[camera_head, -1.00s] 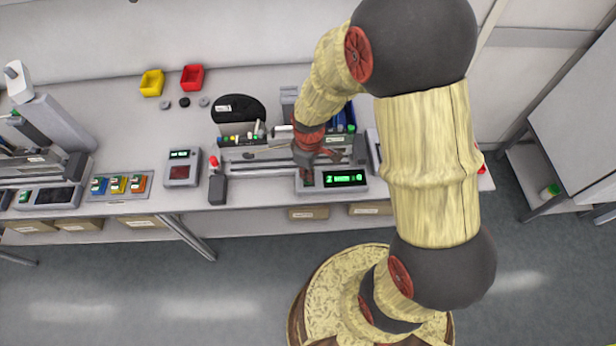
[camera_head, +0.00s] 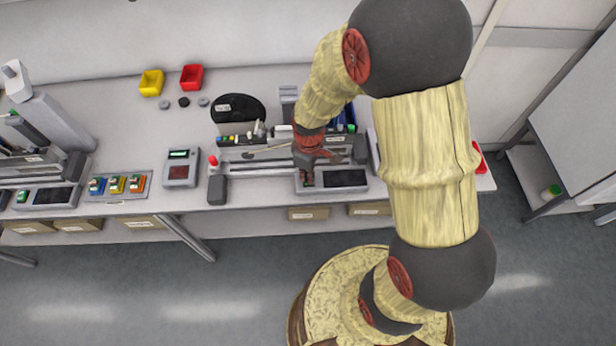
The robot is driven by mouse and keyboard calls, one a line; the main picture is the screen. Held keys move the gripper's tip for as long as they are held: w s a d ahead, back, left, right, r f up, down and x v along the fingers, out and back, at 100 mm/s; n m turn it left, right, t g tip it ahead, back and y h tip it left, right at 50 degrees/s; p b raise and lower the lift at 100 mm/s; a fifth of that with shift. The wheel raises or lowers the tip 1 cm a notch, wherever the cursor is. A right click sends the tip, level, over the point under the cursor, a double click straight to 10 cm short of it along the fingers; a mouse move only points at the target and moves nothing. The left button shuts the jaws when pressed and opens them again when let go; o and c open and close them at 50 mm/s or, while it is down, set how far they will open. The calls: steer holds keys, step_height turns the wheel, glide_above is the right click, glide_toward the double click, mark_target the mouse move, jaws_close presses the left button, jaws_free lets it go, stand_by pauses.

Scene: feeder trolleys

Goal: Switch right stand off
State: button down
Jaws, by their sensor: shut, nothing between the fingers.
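The right stand (camera_head: 232,170) is a grey feeder unit with rails on the bench, partly behind my arm. Its front panel holds a display (camera_head: 345,179), which is dark. My gripper (camera_head: 308,180) is shut and empty, with its fingertips at the left end of that panel, beside the display. The fingers cover the panel's switch area, so the switch itself is hidden. I cannot tell whether the fingertips touch it.
A red-topped post (camera_head: 214,165) stands left of the panel. Yellow (camera_head: 151,82) and red bins (camera_head: 191,77) sit at the back.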

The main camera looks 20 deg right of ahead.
steer(key=shift+r+p, duration=2.7)
steer(key=shift+r, duration=0.85)
steer(key=shift+s+m, duration=0.2)
steer(key=shift+m, duration=0.2)
steer(key=s+r+m+t+b, duration=0.2)
steer(key=s+r, duration=0.4)
steer(key=r, duration=0.5)
steer(key=s+r+m+t+b, duration=0.3)
steer(key=s+r+m+b, duration=0.2)
steer(key=r, duration=0.6)
steer(key=s+b, duration=0.1)
steer(key=s, duration=0.1)
steer(key=shift+s+m+t, duration=0.3)
